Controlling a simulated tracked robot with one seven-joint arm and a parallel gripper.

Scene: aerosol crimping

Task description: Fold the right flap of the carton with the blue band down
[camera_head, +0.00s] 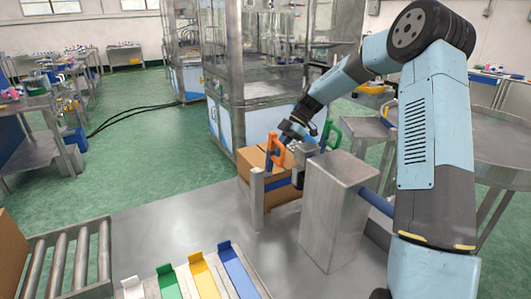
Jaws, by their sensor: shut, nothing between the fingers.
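The brown carton (253,163) with the blue band (283,183) stands at the far edge of the metal table, partly hidden behind a post, an orange handle and a steel block. Its top is only partly visible, and I cannot make out how its right flap lies. My gripper (290,133) is shut, with nothing seen in it. It is over the carton's top right area, close behind the orange handle. The fingertips are small and partly covered, so I cannot tell whether they touch the carton.
Coloured strips (205,276) and a roller conveyor (68,270) are at the near left. The table's middle (185,220) is clear.

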